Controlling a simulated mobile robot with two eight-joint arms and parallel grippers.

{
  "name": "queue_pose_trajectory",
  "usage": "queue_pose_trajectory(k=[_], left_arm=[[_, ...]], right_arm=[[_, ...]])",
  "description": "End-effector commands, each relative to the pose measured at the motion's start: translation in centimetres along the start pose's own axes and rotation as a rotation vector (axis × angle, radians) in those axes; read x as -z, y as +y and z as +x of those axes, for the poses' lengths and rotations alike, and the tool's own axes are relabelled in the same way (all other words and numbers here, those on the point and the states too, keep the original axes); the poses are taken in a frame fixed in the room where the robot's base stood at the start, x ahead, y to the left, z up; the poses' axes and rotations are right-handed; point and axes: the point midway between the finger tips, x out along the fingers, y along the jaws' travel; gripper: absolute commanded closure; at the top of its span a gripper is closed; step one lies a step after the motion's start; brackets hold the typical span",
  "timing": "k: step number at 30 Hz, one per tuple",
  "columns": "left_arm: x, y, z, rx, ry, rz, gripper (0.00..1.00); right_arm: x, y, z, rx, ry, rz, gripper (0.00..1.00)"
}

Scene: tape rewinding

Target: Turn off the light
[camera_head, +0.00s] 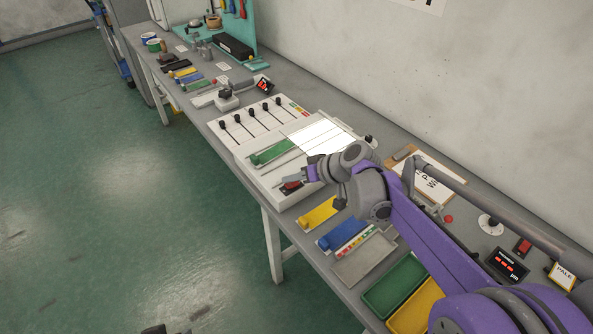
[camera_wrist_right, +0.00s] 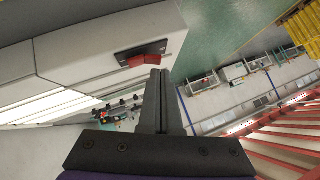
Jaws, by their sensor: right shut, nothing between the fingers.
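The light box (camera_head: 262,160) is a white console on the bench with a brightly lit white panel (camera_head: 322,138). On its front face sits a red rocker switch (camera_head: 291,185), partly covered by my right gripper in the head view. In the right wrist view the red switch (camera_wrist_right: 140,55) sits in a dark plate on the grey-white face. My right gripper (camera_head: 292,179) is shut and empty, its fingertips close to the switch. In the wrist view the closed fingers (camera_wrist_right: 160,73) end just beside the switch; I cannot tell whether they touch.
A clipboard (camera_head: 424,176) lies behind my right arm. Open green floor lies left of the bench.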

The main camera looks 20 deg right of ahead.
Motion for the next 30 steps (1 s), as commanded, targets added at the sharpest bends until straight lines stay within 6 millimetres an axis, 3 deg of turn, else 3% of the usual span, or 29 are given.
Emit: queue_pose_trajectory(k=[14,30], left_arm=[[0.1,0.0,-0.2,0.000,0.001,0.000,0.50],[0.3,0.0,-0.4,0.000,0.002,0.000,0.50]], right_arm=[[-0.6,-0.5,0.6,-0.050,-0.003,-0.054,1.00],[-0.2,0.6,0.2,-0.061,-0.002,-0.057,1.00]])
